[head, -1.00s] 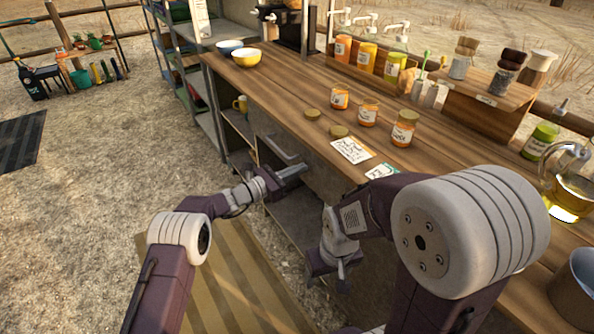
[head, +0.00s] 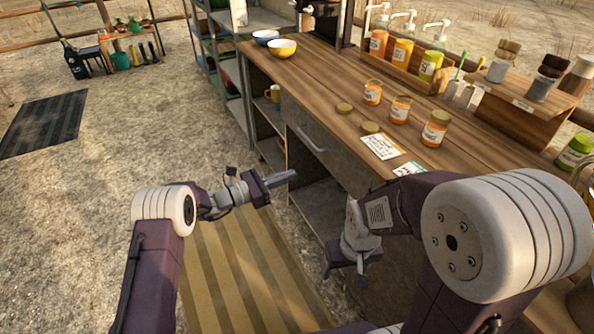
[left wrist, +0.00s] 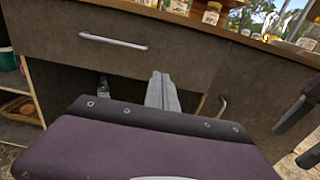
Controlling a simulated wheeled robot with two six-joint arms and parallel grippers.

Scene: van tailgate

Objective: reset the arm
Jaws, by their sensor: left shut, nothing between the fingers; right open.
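My left gripper (head: 284,178) is shut and empty in the head view, in front of the wooden counter's drawer and apart from it. In the left wrist view its closed fingers (left wrist: 162,90) point at the cabinet front below the drawer handle (left wrist: 114,40). My right gripper (head: 350,276) hangs low beside the counter's lower front, its fingers pointing down, with nothing seen in it. The drawer (head: 330,160) is closed, its metal handle (head: 309,141) also showing in the head view.
A striped mat (head: 235,262) lies on the ground, with open ground to the left.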

